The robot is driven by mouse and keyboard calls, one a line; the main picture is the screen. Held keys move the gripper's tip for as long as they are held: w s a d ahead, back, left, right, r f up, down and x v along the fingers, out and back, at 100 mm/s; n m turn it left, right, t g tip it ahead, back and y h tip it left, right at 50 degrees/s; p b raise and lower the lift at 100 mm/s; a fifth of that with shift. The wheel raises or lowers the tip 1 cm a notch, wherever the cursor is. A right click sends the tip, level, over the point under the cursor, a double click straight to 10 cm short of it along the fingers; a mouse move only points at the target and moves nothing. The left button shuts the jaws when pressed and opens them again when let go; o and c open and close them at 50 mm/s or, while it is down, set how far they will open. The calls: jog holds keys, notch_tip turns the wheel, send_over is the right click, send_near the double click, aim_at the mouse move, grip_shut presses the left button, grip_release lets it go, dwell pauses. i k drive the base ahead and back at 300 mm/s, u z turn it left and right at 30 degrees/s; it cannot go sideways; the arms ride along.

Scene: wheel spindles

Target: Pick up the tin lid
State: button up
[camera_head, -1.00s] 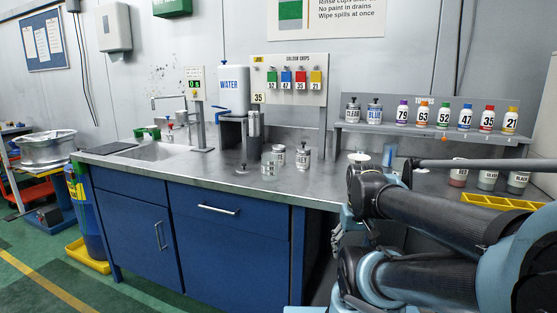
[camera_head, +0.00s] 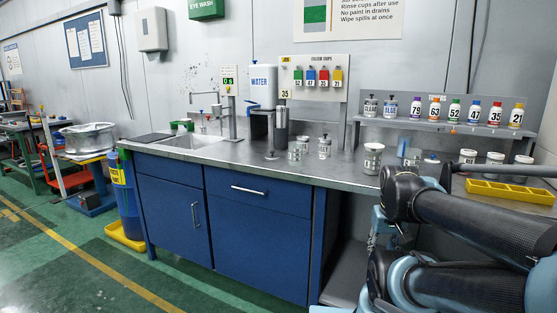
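A small round base with a thin dark upright stem (camera_head: 272,155) stands on the steel bench, left of the tins; it looks like the tin lid with its handle, but it is small in the picture. Behind and right of it stand an open-looking greyish tin (camera_head: 294,152) and a labelled tin with a knobbed top (camera_head: 324,148). A larger tin (camera_head: 373,160) stands further right. My folded arm fills the lower right, well right of the lid. I cannot make out my gripper's fingers in this view.
The steel bench (camera_head: 225,154) has a sink (camera_head: 190,142) at its left. A water dispenser (camera_head: 263,85) and dark cylinder stand behind the lid. A shelf (camera_head: 425,125) of numbered bottles and a yellow tray (camera_head: 510,192) are at right. Green floor (camera_head: 90,250) is clear at left.

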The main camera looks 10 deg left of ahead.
aim_at(270, 157)
jog(key=z, duration=1.4)
jog(key=k, duration=1.3)
jog(key=u, duration=0.95)
jog(key=i, duration=1.25)
